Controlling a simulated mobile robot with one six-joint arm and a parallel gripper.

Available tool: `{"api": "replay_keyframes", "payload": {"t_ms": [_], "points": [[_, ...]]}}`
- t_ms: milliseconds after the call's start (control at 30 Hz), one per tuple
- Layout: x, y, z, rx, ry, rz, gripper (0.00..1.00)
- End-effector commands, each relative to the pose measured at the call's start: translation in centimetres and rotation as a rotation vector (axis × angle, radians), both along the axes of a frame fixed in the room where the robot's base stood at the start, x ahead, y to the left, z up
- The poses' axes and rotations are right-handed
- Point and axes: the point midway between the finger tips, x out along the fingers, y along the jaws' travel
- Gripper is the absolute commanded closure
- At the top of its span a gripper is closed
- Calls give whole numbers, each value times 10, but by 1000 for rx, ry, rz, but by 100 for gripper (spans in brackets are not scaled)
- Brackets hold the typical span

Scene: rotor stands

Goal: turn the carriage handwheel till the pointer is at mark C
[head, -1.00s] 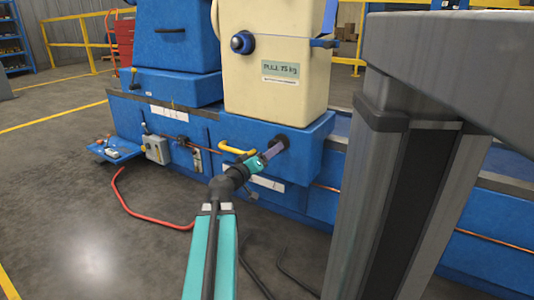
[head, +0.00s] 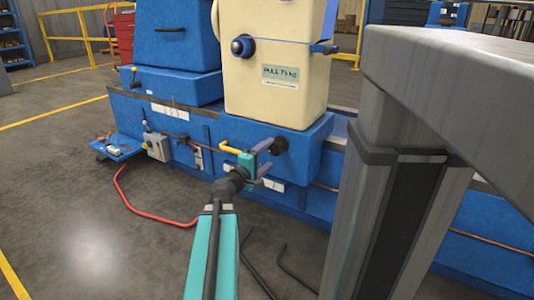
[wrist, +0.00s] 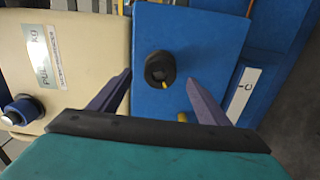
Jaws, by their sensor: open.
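The handwheel hub (head: 280,144), a black round knob, sits on the front of the blue carriage (head: 312,150). In the wrist view the hub (wrist: 160,67) lies between and beyond my fingertips. My gripper (head: 277,163) is open and empty, in front of and slightly below the hub; its two purple fingers (wrist: 157,80) are spread apart. A yellow handle (head: 235,147) is left of the hub; a small yellow piece (wrist: 182,117) shows near it in the wrist view. A white label (wrist: 243,84) bears a mark that looks like C. I cannot make out the pointer.
A cream housing (head: 280,75) with a blue-rimmed knob (head: 242,46) stands on the carriage. A grey post and slab (head: 410,180) fill the right side. A red hose (head: 150,215) and dark rods (head: 280,265) lie on the floor. Open floor is at the left.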

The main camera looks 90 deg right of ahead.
Motion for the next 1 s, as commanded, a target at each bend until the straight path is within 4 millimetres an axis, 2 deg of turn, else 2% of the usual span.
{"api": "replay_keyframes", "payload": {"t_ms": [533, 1000], "points": [[-1, -2, -1, 13, 24, -1, 30], [-15, -28, -1, 13, 24, -1, 30]]}}
